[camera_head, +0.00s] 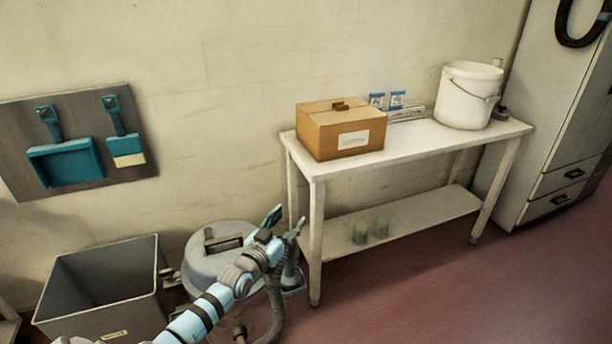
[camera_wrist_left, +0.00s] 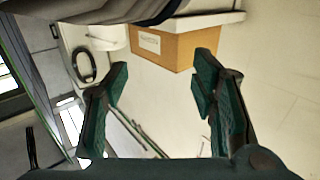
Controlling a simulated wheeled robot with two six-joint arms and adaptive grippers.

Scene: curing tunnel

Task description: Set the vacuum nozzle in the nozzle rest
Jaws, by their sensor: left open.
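My left gripper (camera_head: 285,220) is open, raised in front of the vacuum canister (camera_head: 208,262) and near the left end of the table. In the left wrist view my gripper (camera_wrist_left: 160,85) has its two green-padded fingers spread, with nothing between them. The grey ribbed hose (camera_head: 276,308) hangs below the gripper. A grey upright piece (camera_head: 290,272), perhaps the vacuum nozzle or its rest, stands just below the fingers, partly hidden by my arm. I cannot tell nozzle and rest apart there.
A grey bin (camera_head: 97,300) stands at left. A grey cabinet (camera_head: 560,120) is at right. The red floor at front right is clear.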

